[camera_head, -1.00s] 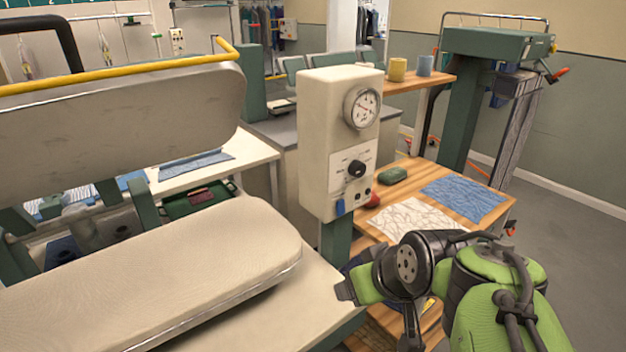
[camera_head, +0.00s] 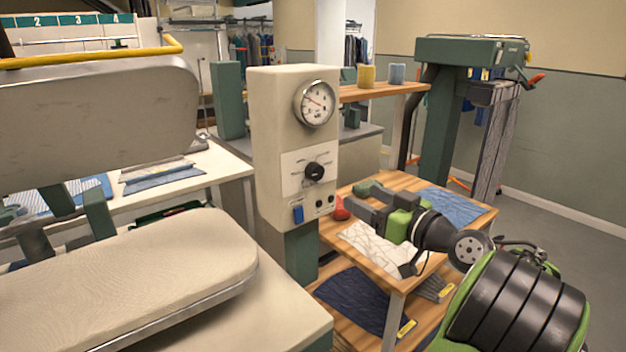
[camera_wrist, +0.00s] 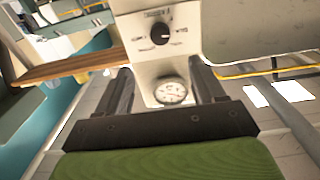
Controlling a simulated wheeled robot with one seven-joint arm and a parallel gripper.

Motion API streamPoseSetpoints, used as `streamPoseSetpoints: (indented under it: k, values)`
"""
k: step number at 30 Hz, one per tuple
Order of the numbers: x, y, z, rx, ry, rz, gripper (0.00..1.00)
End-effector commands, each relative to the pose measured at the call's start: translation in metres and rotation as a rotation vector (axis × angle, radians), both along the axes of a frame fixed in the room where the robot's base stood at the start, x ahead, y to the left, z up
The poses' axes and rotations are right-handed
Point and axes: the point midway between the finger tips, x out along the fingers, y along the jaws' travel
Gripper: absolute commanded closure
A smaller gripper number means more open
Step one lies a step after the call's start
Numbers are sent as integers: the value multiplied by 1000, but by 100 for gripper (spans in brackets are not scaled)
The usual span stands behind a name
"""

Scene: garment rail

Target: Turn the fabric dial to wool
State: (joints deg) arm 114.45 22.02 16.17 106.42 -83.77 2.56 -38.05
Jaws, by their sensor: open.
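The fabric dial (camera_head: 314,172) is a round black knob on a white label plate on the front of a cream control box (camera_head: 268,130). Marks surround the knob, but their words are too small to read. In the wrist view the dial (camera_wrist: 161,33) shows upside down, beyond and between my fingers. My gripper (camera_head: 362,203) is open and empty, in front of the box, lower and to the right of the dial, apart from it. Its two fingers (camera_wrist: 160,85) also show in the wrist view.
A round gauge (camera_head: 316,103) sits above the dial. A blue switch (camera_head: 298,214) and a red knob (camera_head: 340,212) are below it. A padded press board (camera_head: 130,265) fills the left. A wooden table (camera_head: 385,275) with folded cloths lies under my arm.

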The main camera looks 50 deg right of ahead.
Motion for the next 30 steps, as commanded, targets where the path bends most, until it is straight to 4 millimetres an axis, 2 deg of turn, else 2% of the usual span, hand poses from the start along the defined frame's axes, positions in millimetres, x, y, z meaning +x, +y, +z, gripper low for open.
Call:
streamPoseSetpoints:
  k: [1, 7, 15, 18, 23, 30]
  values:
    - [10, 0, -1, -2, 1, 7, 32]
    - [37, -5, 0, 0, 2, 7, 32]
    - [102, -21, 0, 0, 1, 6, 32]
    - [121, -25, 0, 1, 2, 5, 32]
    - [135, -29, 0, 1, 1, 3, 32]
    - [136, -30, 0, 2, 2, 1, 32]
